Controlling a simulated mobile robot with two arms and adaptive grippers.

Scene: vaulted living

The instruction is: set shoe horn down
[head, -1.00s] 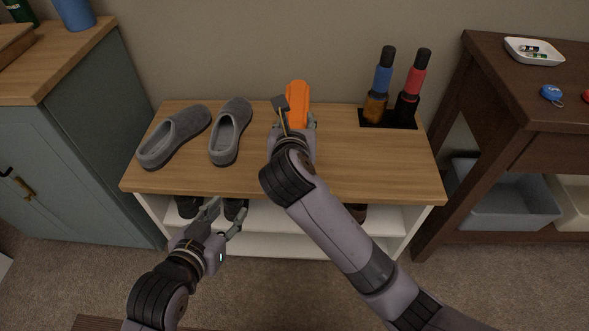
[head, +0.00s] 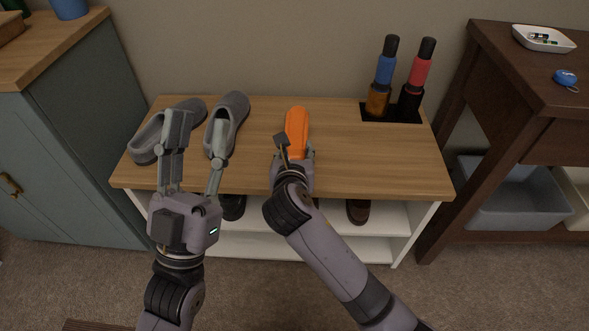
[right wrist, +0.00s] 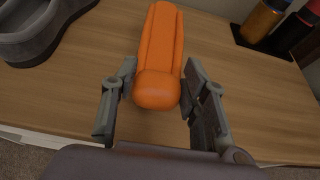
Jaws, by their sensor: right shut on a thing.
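The orange shoe horn (head: 297,132) is over the middle of the wooden bench top (head: 370,155), its long side pointing toward the wall. My right gripper (head: 293,158) is shut on its near end; the fingers lie on either side of it in the right wrist view, where the shoe horn (right wrist: 160,58) shows its rounded near end. I cannot tell whether it touches the wood. My left gripper (head: 198,128) is open and empty, its fingers reaching over the bench's front left, in front of the grey slippers.
Two grey slippers (head: 230,118) stand at the bench's left. Bare wood lies right of the shoe horn. Shoes sit on the shelf below.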

